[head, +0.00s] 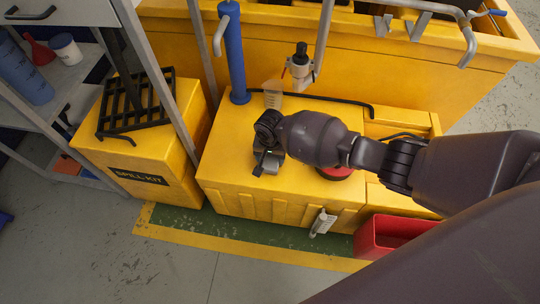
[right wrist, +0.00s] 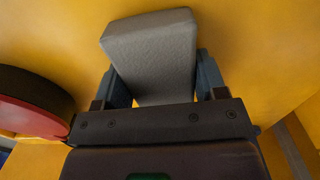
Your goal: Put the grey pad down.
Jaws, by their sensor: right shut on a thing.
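The grey pad (right wrist: 150,50) is a block with rounded edges. In the right wrist view it sits between the two fingers of my right gripper and sticks out beyond them, over a yellow surface. My right gripper (head: 266,163) is shut on the pad, low at the top of the yellow cabinet (head: 226,160) in the head view. There the gripper and arm largely hide the pad. I cannot tell whether the pad touches the surface. My left gripper is in neither view.
A red and black round thing (right wrist: 32,100) lies left of the gripper in the right wrist view. A blue post (head: 233,60) and a black hose (head: 340,102) are behind. A yellow spill-kit box (head: 150,165) stands left, a red bin (head: 385,236) in front right.

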